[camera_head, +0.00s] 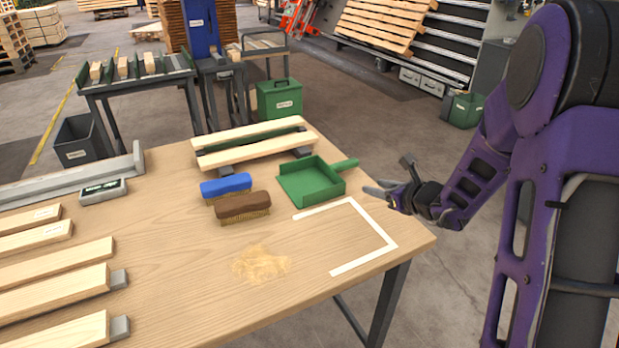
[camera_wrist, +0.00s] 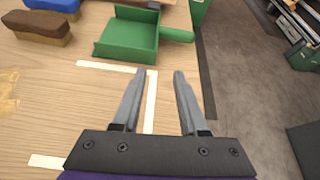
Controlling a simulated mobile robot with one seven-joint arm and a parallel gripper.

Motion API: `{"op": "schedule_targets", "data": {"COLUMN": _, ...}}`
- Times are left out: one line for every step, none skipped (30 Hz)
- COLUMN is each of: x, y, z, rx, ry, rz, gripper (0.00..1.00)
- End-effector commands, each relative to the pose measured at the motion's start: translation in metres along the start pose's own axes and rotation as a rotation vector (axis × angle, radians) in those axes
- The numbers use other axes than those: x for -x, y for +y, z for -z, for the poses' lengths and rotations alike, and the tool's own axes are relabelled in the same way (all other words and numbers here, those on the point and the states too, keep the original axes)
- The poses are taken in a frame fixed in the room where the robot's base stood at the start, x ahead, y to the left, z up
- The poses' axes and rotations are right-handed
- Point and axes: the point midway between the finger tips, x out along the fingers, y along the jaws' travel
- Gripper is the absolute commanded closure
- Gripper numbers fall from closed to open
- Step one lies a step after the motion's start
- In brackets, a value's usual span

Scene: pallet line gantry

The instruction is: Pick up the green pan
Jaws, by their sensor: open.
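The green pan (camera_head: 313,184) is a dustpan lying on the wooden table near its right edge. Its short handle (camera_head: 345,164) points right, out toward the table's edge. In the wrist view the pan (camera_wrist: 128,40) is ahead of my fingers, with its handle (camera_wrist: 177,35) to the right. My gripper (camera_head: 372,188) is at the right edge of the table, to the right of the pan and apart from it. In the wrist view its two fingers (camera_wrist: 157,75) are spread with nothing between them.
A blue brush (camera_head: 226,185) and a brown brush (camera_head: 243,206) lie left of the pan. Wooden slats (camera_head: 250,143) lie behind it. White tape (camera_head: 380,228) marks a corner in front, beside a sawdust patch (camera_head: 261,264). More planks (camera_head: 50,270) lie at left.

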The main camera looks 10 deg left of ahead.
Motion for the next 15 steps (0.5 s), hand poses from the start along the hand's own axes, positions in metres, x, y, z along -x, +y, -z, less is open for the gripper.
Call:
{"op": "schedule_targets", "data": {"x": -0.001, "y": 0.002, "z": 0.001, "rx": -0.037, "ry": -0.024, "rz": -0.004, "gripper": 0.57}}
{"op": "schedule_targets", "data": {"x": -0.002, "y": 0.004, "z": 0.001, "rx": -0.051, "ry": -0.037, "rz": -0.007, "gripper": 0.57}}
{"op": "schedule_targets", "data": {"x": -0.003, "y": 0.005, "z": 0.0, "rx": -0.066, "ry": -0.049, "rz": -0.009, "gripper": 0.57}}
{"op": "schedule_targets", "data": {"x": -0.004, "y": 0.006, "z": 0.0, "rx": -0.074, "ry": -0.056, "rz": -0.01, "gripper": 0.57}}
{"op": "schedule_targets", "data": {"x": -0.006, "y": 0.007, "z": 0.0, "rx": -0.078, "ry": -0.061, "rz": -0.012, "gripper": 0.57}}
{"op": "schedule_targets", "data": {"x": -0.009, "y": 0.008, "z": -0.001, "rx": -0.081, "ry": -0.065, "rz": -0.014, "gripper": 0.57}}
{"op": "schedule_targets", "data": {"x": -0.013, "y": 0.008, "z": -0.002, "rx": -0.081, "ry": -0.067, "rz": -0.014, "gripper": 0.57}}
{"op": "schedule_targets", "data": {"x": -0.018, "y": 0.008, "z": -0.002, "rx": -0.081, "ry": -0.067, "rz": -0.015, "gripper": 0.57}}
{"op": "schedule_targets", "data": {"x": -0.026, "y": 0.009, "z": -0.002, "rx": -0.08, "ry": -0.065, "rz": -0.016, "gripper": 0.57}}
{"op": "schedule_targets", "data": {"x": -0.032, "y": 0.009, "z": -0.003, "rx": -0.079, "ry": -0.065, "rz": -0.016, "gripper": 0.57}}
{"op": "schedule_targets", "data": {"x": -0.038, "y": 0.009, "z": -0.003, "rx": -0.08, "ry": -0.065, "rz": -0.016, "gripper": 0.57}}
{"op": "schedule_targets", "data": {"x": -0.047, "y": 0.009, "z": -0.004, "rx": -0.08, "ry": -0.065, "rz": -0.016, "gripper": 0.57}}
{"op": "schedule_targets", "data": {"x": -0.054, "y": 0.009, "z": -0.004, "rx": -0.079, "ry": -0.065, "rz": -0.016, "gripper": 0.57}}
{"op": "schedule_targets", "data": {"x": -0.061, "y": 0.009, "z": -0.004, "rx": -0.079, "ry": -0.064, "rz": -0.016, "gripper": 0.57}}
{"op": "schedule_targets", "data": {"x": -0.07, "y": 0.009, "z": -0.005, "rx": -0.079, "ry": -0.064, "rz": -0.015, "gripper": 0.57}}
